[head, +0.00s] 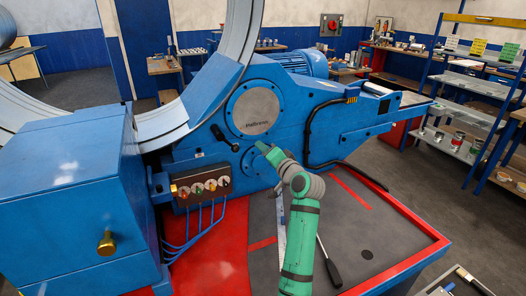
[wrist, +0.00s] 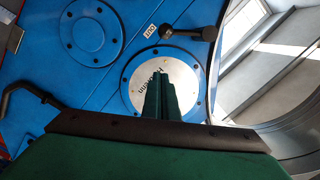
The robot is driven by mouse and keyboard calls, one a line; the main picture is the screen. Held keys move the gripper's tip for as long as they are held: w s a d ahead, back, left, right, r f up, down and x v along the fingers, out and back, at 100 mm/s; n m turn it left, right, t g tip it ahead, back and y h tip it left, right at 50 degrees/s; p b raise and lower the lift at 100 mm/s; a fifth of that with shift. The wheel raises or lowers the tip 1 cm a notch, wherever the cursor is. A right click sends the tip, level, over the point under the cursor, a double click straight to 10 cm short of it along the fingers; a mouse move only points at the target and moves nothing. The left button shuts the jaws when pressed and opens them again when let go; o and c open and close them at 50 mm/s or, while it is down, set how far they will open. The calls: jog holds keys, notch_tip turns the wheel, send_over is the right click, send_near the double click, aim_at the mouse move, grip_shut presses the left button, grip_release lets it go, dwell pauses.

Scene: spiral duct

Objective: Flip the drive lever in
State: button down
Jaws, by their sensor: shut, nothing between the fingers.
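The drive lever (head: 223,138) is a short black lever on the blue machine face, just left of the round silver cover plate (head: 253,110). In the head view it slants from a knob at its upper left down to its lower right end. In the wrist view the black lever (wrist: 182,33) lies above and right of the fingertips. My green gripper (head: 261,147) is in front of the machine, below the plate and right of the lever. In the wrist view its fingers (wrist: 158,82) are together and empty, overlapping the plate. I see no contact with the lever.
A valve block (head: 202,187) with several coloured knobs and blue hoses sits below left of the lever. A blue cabinet with a brass knob (head: 106,243) stands at the left. A black-handled tool (head: 331,271) lies on the grey deck. A black hose (head: 310,135) runs at the right.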

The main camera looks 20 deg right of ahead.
jog(key=w+a+f, duration=0.2)
jog(key=w+a, duration=0.2)
jog(key=w, duration=0.2)
jog(key=shift+w+f, duration=0.3)
